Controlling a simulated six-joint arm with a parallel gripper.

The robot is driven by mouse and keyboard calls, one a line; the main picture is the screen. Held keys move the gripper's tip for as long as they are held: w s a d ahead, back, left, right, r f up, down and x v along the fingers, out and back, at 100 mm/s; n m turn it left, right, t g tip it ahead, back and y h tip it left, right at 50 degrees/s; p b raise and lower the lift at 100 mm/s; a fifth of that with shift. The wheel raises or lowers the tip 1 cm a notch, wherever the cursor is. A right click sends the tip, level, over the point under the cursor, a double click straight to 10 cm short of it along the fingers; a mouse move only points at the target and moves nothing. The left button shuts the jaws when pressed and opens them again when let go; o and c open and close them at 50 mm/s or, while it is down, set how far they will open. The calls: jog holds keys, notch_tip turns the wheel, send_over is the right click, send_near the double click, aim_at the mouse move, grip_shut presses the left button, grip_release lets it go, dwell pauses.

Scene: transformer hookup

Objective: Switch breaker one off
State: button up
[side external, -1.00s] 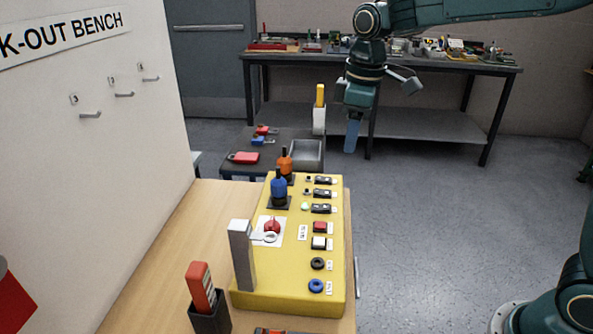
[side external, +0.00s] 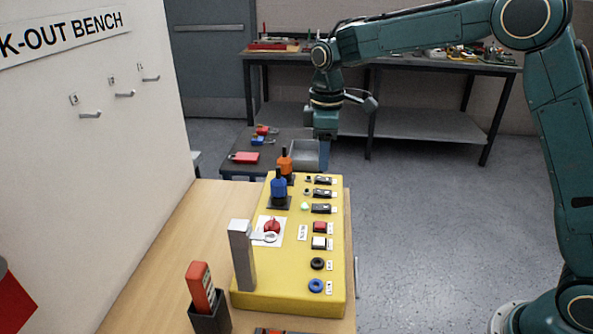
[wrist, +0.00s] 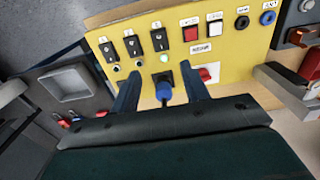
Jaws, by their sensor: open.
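Three black breakers sit in a row at the far end of the yellow panel (side external: 290,285): a far one (side external: 324,181), a middle one (side external: 324,194) and a near one (side external: 321,209). The wrist view shows them left (wrist: 107,51), middle (wrist: 132,45) and right (wrist: 159,39); I cannot read which is number one. A small lamp (wrist: 164,58) by the right one glows pale green; the other two lamps look dark. My gripper (side external: 324,157) is open and empty, pointing down above the panel's far end, apart from the breakers. Its fingertips (wrist: 160,72) frame the wrist view's middle.
Nearer are a red knob (side external: 271,226) and a grey post (side external: 241,255). A side table with a grey bin (side external: 305,155) and red padlock (side external: 243,158) lies beyond.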

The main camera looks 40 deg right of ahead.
aim_at(321, 206)
notch_tip(321, 206, down, 13)
jog(key=shift+r, duration=0.2)
dwell(0.4)
